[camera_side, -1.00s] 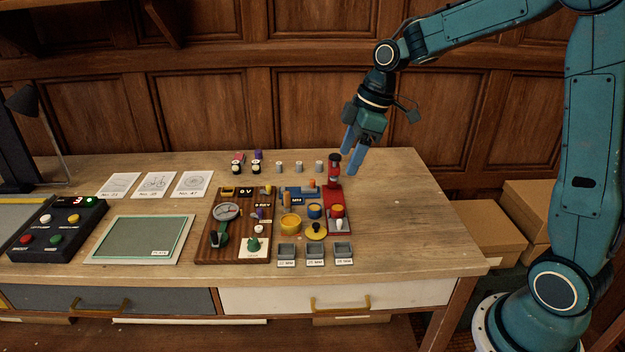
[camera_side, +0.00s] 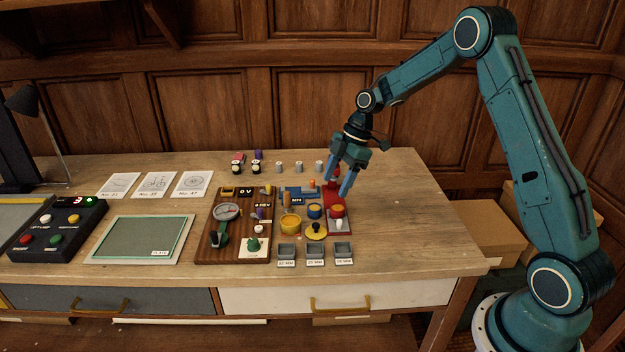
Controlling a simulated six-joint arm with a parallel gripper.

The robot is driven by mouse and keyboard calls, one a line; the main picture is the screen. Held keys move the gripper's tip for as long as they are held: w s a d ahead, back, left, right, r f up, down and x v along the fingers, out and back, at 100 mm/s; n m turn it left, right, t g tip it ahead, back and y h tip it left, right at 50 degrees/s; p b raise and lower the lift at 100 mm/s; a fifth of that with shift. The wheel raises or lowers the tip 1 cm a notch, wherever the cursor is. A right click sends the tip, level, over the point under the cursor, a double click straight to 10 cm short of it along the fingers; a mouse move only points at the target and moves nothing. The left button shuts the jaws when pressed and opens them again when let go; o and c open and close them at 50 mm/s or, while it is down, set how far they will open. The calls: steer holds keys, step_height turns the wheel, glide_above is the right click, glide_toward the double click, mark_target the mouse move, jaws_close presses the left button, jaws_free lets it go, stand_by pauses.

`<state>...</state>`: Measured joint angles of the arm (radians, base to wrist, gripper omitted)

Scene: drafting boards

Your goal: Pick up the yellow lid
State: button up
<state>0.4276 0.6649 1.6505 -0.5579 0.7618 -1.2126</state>
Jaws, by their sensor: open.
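The yellow lid (camera_side: 316,231) lies flat on the table, a round disc with a dark knob on top. It sits just in front of a blue-and-yellow round piece (camera_side: 315,211) and right of a yellow round cup (camera_side: 291,223). My gripper (camera_side: 337,187) is open, with blue fingers pointing down. It is above and behind the lid, over the red stand (camera_side: 337,222). The fingers partly hide the stand's back part.
Three small grey trays (camera_side: 315,252) stand in front of the lid. A brown board (camera_side: 234,250) with a gauge and knobs is to the left. Small cylinders (camera_side: 279,167) stand at the back. The table's right side is clear.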

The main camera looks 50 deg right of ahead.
glide_above(324, 229)
steer(key=shift+d+f, duration=0.2)
steer(key=shift+f, duration=3.75)
steer(key=shift+f, duration=0.1)
steer(key=shift+x, duration=2.5)
steer(key=shift+c, duration=0.2)
steer(key=c, duration=0.7)
